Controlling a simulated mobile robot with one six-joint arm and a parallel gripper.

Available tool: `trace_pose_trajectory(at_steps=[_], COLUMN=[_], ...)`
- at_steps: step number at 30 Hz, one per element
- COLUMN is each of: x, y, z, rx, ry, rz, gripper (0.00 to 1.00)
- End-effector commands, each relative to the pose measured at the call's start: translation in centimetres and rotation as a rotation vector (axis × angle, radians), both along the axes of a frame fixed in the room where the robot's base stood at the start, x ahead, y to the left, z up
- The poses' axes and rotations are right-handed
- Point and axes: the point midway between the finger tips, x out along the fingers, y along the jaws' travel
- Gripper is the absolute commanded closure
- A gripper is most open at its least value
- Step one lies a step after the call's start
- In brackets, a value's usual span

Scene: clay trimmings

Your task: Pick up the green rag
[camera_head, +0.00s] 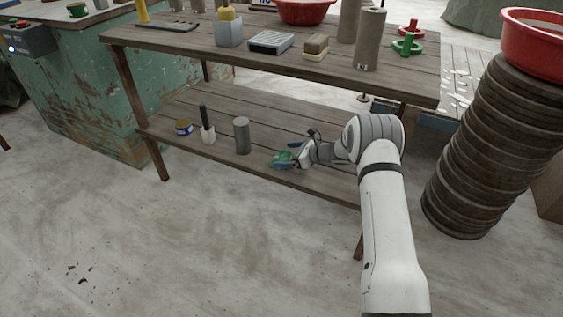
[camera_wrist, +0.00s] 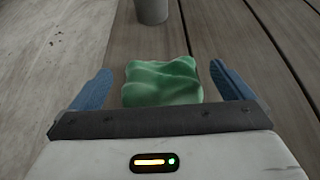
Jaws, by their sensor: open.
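The green rag (camera_head: 283,159) lies crumpled on the lower shelf (camera_head: 220,163) of the wooden table, near its front edge. My gripper (camera_head: 288,156) is at the rag, reaching in from the right. In the wrist view the rag (camera_wrist: 162,80) sits between the two blue fingers of my gripper (camera_wrist: 161,88), with a gap on each side. The fingers are open and do not visibly touch it. The rag's near edge is hidden behind the gripper's body.
A grey cylinder (camera_head: 242,135) stands left of the rag; one also shows ahead in the wrist view (camera_wrist: 152,10). A brush (camera_head: 207,125) and a small tin (camera_head: 184,127) are farther left. The tabletop (camera_head: 200,40) overhangs the shelf. A stack of round boards (camera_head: 490,150) stands at right.

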Motion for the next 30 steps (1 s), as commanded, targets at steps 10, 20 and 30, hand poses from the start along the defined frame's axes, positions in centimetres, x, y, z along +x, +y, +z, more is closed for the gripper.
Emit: trace_pose_trajectory(at_steps=[10,20,30], x=[0.7,0.6,0.6], y=[2.2,2.2,2.3], z=[-0.8,-0.8,-0.8], rx=[0.0,0.0,0.0], ry=[0.0,0.0,0.0], rz=[0.003,0.004,0.005], gripper=[0.0,0.25,0.39])
